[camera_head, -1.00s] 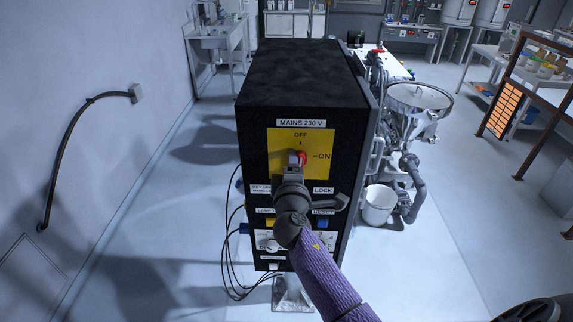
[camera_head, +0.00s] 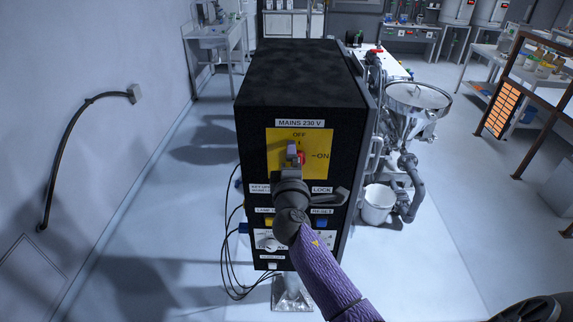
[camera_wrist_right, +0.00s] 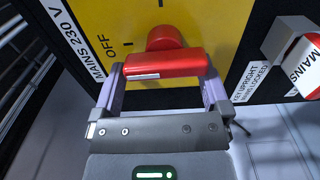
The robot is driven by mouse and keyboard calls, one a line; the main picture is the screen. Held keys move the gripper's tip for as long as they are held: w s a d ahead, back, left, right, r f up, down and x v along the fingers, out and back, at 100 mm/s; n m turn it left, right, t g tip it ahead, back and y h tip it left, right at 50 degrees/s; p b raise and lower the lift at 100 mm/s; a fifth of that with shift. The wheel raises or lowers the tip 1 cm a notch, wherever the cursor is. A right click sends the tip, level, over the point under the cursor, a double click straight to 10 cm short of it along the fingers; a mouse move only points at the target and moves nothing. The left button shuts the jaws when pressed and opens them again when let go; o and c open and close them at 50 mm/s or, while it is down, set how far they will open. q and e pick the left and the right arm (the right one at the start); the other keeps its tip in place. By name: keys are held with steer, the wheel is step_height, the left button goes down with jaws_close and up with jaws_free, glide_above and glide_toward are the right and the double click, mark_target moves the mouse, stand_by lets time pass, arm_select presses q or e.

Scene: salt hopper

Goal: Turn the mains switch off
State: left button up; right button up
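The mains switch has a red handle (camera_wrist_right: 165,67) on a yellow plate (camera_head: 275,150), on the front of a black cabinet. In the right wrist view the handle's bar lies across the gap between my right gripper's fingers (camera_wrist_right: 163,88), with no clear gap at either end. The bar lies roughly along the plate's up-down direction, its left end towards the OFF mark (camera_wrist_right: 103,45). In the head view my right gripper (camera_head: 292,150) covers most of the handle; a little red shows beside it. The ON mark (camera_head: 321,156) is to its right. My left gripper is not in view.
The black cabinet (camera_head: 300,75) carries more labels and controls below the switch, partly behind my arm. Black cables (camera_head: 230,270) hang at its lower left. A metal hopper (camera_head: 418,98) and white bucket (camera_head: 378,204) stand to its right. The floor at left is clear.

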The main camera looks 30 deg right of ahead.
steer(key=shift+s+d+f, duration=0.15)
steer(key=shift+d+f, duration=0.15)
steer(key=shift+f, duration=0.1)
steer(key=shift+s+a+f+g, duration=0.15)
steer(key=shift+s+a+g, duration=0.15)
steer(key=shift+s+a, duration=0.05)
steer(key=b+v, duration=0.1)
steer(key=v, duration=0.8)
steer(key=shift+r, duration=0.25)
steer(key=shift+a, duration=0.1)
